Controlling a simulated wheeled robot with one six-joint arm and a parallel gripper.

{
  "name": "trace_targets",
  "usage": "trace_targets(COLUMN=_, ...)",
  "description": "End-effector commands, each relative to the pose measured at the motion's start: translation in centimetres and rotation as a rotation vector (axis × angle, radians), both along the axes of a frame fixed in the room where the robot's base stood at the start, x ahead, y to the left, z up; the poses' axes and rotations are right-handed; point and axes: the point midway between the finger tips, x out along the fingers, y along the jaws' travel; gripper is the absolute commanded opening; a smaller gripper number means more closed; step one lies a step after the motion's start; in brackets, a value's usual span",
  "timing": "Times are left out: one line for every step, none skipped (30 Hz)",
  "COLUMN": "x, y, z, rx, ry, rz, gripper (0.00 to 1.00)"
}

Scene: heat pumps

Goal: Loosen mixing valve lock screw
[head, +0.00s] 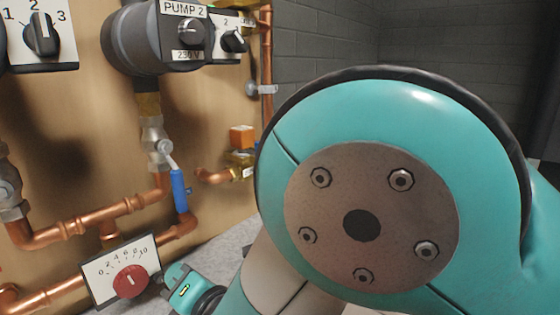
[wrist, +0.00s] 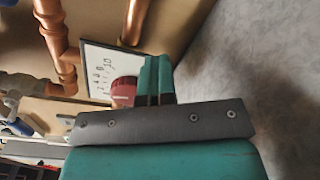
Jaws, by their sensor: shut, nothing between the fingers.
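The mixing valve shows as a white scale plate (head: 108,267) marked 0 to 10 with a round red knob (head: 131,282), low at the left in the head view. In the wrist view the plate (wrist: 97,62) stands on its side and the red knob (wrist: 124,90) is partly hidden behind my gripper. My gripper (wrist: 155,72) is shut and empty, its teal fingers close beside the knob. I cannot tell whether they touch it. In the head view a teal part of my arm's end shows just right of the knob. I cannot make out the lock screw.
Copper pipes (head: 88,222) run above and left of the plate on a wooden panel. A blue-handled valve (head: 180,190) hangs above it, below the PUMP 2 unit (head: 140,42). My arm covers much of the right side. Grey floor (wrist: 260,60) lies open right of the fingers.

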Motion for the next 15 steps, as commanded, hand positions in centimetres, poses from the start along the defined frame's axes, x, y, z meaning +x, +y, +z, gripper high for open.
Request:
trace_targets(x=-0.2, y=1.2, z=2.2, rx=0.062, ry=-0.028, rz=0.022, gripper=0.00)
trace_targets(x=-0.3, y=1.0, z=2.2, rx=0.062, ry=-0.029, rz=0.023, gripper=0.00)
trace_targets(x=-0.4, y=0.8, z=2.0, rx=0.064, ry=-0.029, rz=0.022, gripper=0.00)
trace_targets(x=-0.6, y=0.5, z=1.9, rx=0.065, ry=-0.029, rz=0.023, gripper=0.00)
trace_targets(x=-0.8, y=0.2, z=1.8, rx=0.066, ry=-0.029, rz=0.022, gripper=0.00)
trace_targets(x=-1.0, y=-0.3, z=1.8, rx=0.065, ry=-0.031, rz=0.020, gripper=0.00)
trace_targets(x=-1.1, y=-0.7, z=1.7, rx=0.064, ry=-0.029, rz=0.018, gripper=0.00)
trace_targets(x=-1.3, y=-1.1, z=1.6, rx=0.063, ry=-0.029, rz=0.016, gripper=0.00)
trace_targets(x=-1.5, y=-1.6, z=1.6, rx=0.061, ry=-0.030, rz=0.013, gripper=0.00)
trace_targets(x=-1.7, y=-2.0, z=1.6, rx=0.060, ry=-0.029, rz=0.012, gripper=0.00)
trace_targets(x=-1.9, y=-2.3, z=1.5, rx=0.060, ry=-0.029, rz=0.011, gripper=0.00)
trace_targets(x=-2.2, y=-2.7, z=1.5, rx=0.058, ry=-0.030, rz=0.011, gripper=0.00)
trace_targets(x=-2.4, y=-3.0, z=1.4, rx=0.057, ry=-0.029, rz=0.010, gripper=0.00)
trace_targets(x=-2.7, y=-3.3, z=1.4, rx=0.056, ry=-0.028, rz=0.010, gripper=0.00)
trace_targets(x=-2.9, y=-3.6, z=1.4, rx=0.056, ry=-0.028, rz=0.009, gripper=0.00)
